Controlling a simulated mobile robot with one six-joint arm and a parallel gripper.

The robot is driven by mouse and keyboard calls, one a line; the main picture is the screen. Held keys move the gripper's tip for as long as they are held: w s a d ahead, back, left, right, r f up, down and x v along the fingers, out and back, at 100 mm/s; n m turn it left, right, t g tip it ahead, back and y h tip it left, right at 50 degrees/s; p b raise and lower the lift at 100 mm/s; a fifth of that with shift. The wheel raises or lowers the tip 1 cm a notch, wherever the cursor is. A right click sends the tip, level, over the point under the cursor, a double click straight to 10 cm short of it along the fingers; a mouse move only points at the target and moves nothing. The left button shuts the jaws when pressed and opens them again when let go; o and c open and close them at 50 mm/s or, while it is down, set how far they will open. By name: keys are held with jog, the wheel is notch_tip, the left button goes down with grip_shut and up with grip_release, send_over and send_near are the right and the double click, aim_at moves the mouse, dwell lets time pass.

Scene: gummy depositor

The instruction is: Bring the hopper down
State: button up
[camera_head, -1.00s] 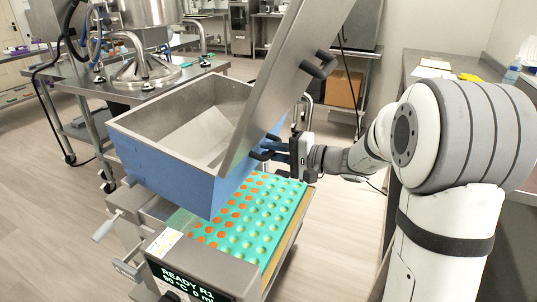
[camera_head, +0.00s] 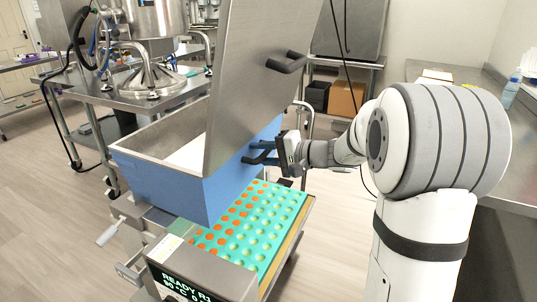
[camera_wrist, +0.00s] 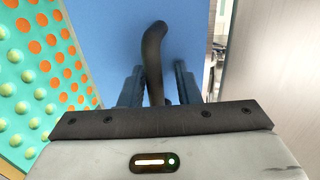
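The hopper (camera_head: 163,185) is an open-topped box with blue outer walls and a grey inside, above the depositor's frame. Its grey metal lid (camera_head: 255,70) stands raised, with a black handle (camera_head: 287,62) on it. Another black handle (camera_wrist: 154,55) stands out from the hopper's blue side wall (camera_wrist: 188,25). My gripper (camera_head: 262,152) is at this side handle. In the wrist view, the handle runs between my two blue fingers (camera_wrist: 158,88), with a gap showing beside it. The fingers look open around it; contact at the tips is hard to see.
A teal mold tray (camera_head: 262,215) with orange and green cavities lies under and beside the hopper. A display box (camera_head: 185,275) reading READY stands in front. A steel table with a kettle (camera_head: 150,65) is behind left; a counter (camera_head: 505,150) runs along the right.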

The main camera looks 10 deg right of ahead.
jog(key=shift+d, duration=0.15)
jog(key=shift+s+d, duration=0.15)
jog(key=v, duration=0.7)
jog(key=shift+s+d, duration=0.1)
jog(key=shift+s, duration=0.05)
